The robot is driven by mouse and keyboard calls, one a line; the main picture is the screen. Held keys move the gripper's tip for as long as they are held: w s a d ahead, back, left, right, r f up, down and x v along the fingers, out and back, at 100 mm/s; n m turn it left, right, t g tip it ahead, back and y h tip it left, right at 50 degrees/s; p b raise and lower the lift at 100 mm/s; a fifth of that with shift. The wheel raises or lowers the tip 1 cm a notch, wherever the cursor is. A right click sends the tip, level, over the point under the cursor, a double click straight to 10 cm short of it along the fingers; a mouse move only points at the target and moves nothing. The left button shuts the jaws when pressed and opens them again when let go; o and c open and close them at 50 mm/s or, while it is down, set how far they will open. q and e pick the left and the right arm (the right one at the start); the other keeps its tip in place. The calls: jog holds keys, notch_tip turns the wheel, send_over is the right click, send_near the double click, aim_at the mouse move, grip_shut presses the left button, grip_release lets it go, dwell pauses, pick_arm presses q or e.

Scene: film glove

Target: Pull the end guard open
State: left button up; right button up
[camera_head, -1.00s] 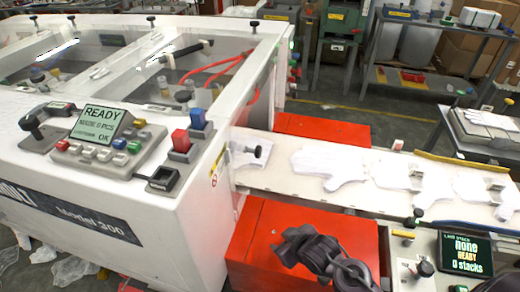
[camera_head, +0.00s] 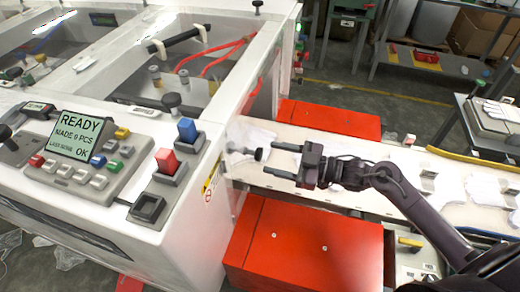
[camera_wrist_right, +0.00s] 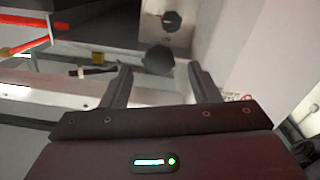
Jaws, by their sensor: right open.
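The end guard is at the conveyor end of the white machine (camera_head: 150,215); its panel is hard to make out. A dark round knob (camera_head: 258,154) on a pale stem sticks out there, over the conveyor. My right gripper (camera_head: 285,160) is open and level, its two fingers pointing left at this knob. The fingertips are close to the knob; I cannot tell whether they touch it. In the right wrist view a dark knob (camera_wrist_right: 158,60) shows just beyond and between the open fingers. My left gripper is not in view.
The conveyor (camera_head: 345,145) carries white gloves and runs right, under my right arm. Red cabinets (camera_head: 305,245) stand below it. A control panel (camera_head: 90,150) reads READY; red (camera_head: 167,160) and blue (camera_head: 187,130) buttons sit near the machine's edge.

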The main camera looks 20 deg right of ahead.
aim_at(262, 155)
jog(key=p+x, duration=0.1)
jog(key=x, duration=0.4)
grip_shut()
dwell(0.3)
